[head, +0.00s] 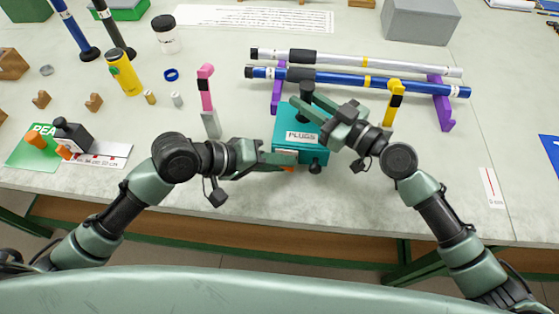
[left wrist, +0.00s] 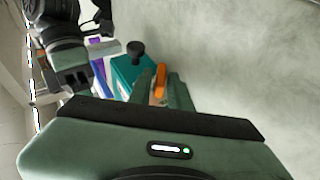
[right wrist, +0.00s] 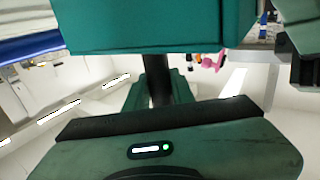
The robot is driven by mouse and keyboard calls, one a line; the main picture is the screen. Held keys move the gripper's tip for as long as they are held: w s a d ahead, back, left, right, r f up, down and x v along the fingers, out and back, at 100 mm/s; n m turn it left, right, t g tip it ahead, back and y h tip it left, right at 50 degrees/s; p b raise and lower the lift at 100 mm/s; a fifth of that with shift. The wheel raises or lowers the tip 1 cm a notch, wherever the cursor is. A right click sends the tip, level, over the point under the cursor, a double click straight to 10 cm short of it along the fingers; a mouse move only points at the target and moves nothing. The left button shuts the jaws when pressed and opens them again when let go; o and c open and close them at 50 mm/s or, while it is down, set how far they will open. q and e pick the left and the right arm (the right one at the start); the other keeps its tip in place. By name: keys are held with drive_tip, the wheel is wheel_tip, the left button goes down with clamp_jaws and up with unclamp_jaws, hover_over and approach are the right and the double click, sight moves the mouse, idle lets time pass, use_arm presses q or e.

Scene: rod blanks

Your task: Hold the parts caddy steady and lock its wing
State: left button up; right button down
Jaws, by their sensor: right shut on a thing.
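The teal parts caddy (head: 286,126), labelled PLUGS, stands near the table's front edge. A black knob (head: 315,168) sticks out at its near right corner and shows in the left wrist view (left wrist: 135,48). The orange wing (left wrist: 161,80) is at the caddy's near side, mostly hidden in the head view. My left gripper (head: 282,158) is at that near side, its fingers apart on either side of the wing. My right gripper (head: 316,104) reaches over the caddy's far side. In the right wrist view it is shut on a black post (right wrist: 157,78) beside the teal wall.
Blue and silver rods (head: 370,83) lie on purple supports (head: 440,102) behind the caddy. A pink upright clip (head: 206,88) stands left and a yellow one (head: 393,100) right. A yellow bottle (head: 124,73) stands farther left.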

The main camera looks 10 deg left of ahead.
use_arm(q)
clamp_jaws()
drive_tip(key=shift+d, duration=0.1)
drive_tip(key=shift+d+r+m+y, duration=0.2)
drive_tip(key=shift+m+y, duration=0.2)
drive_tip(key=shift+y, duration=0.8)
drive_tip(key=y, duration=0.2)
drive_tip(key=shift+d+m+y, duration=0.15)
drive_tip(key=shift+m+y, duration=0.15)
drive_tip(key=y, duration=0.4)
drive_tip(key=shift+d+m+g+y, duration=0.25)
drive_tip(key=shift+m+g+y, duration=0.05)
drive_tip(key=shift+m, duration=0.1)
drive_tip(key=shift+y, duration=0.3)
